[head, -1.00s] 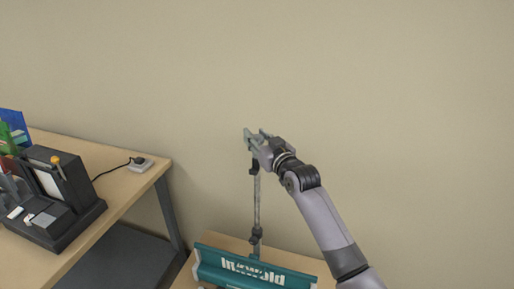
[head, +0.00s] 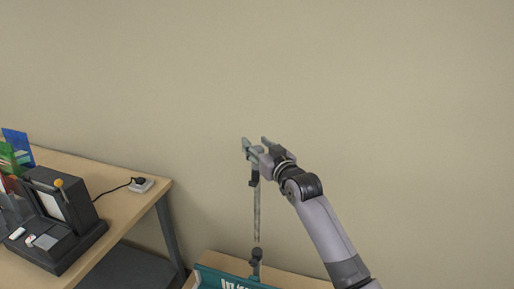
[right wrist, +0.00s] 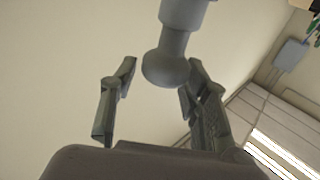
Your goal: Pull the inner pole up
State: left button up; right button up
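The grey inner pole (head: 257,212) stands upright in the head view, above a dark clamp (head: 256,256) at the teal banner stand (head: 210,275). A small dark piece sits at its upper end, just under my right gripper. My right gripper (head: 256,145) is at the pole's top with its fingers spread. In the right wrist view, a grey rod with a rounded end (right wrist: 165,68) shows between the two parted fingers, close to the right-hand one. I cannot tell whether it touches. My left gripper is not in view.
A wooden table (head: 120,208) stands at the left with a black laminator-like device (head: 52,238), coloured cards (head: 17,148) and a white socket box (head: 141,185) with a black cable. The plain wall behind is clear.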

jog(key=shift+o, duration=0.4)
jog(key=shift+f, duration=0.15)
jog(key=shift+s, duration=0.15)
jog(key=shift+s+d+f, duration=0.1)
jog(key=shift+s+d, duration=0.1)
jog(key=shift+s, duration=0.1)
jog(key=v, duration=1.1)
